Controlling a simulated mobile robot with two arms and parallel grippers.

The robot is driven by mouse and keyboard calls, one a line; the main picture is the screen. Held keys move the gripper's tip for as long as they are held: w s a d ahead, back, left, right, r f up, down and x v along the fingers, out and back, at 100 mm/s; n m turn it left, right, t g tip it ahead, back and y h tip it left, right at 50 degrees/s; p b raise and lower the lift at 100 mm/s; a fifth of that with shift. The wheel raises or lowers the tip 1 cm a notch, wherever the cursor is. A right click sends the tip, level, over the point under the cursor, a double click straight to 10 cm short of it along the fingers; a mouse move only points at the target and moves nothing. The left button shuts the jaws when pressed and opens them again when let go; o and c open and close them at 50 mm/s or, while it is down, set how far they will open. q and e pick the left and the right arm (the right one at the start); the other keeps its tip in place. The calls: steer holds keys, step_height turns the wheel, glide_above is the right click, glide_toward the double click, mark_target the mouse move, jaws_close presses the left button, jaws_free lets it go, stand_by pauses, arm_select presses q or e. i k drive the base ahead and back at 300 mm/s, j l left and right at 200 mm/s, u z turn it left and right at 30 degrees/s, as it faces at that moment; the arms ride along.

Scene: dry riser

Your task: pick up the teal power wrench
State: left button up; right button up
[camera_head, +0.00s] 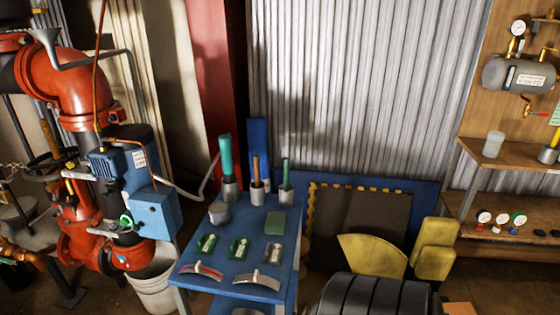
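A teal upright tool (225,155), which looks like the teal power wrench, stands in a grey cup-shaped holder (230,189) at the back left of a blue table (205,292). Its lower end is hidden inside the holder. A tool with a brown-orange handle (256,168) and one with a dark green handle (286,173) stand in similar holders to its right. Neither of my grippers is in view.
Green packets (238,248), a green block (275,222) and a grey cup (219,212) lie on the table. Red pipework (75,85) and a blue motor unit (105,163) stand left. A black ribbed object (370,297) and yellow pieces (372,255) are right.

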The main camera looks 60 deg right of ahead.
mark_target(225, 141)
steer(key=z, duration=1.65)
steer(key=l+z, duration=0.1)
steer(key=i+l, duration=0.05)
steer(key=l, duration=0.05)
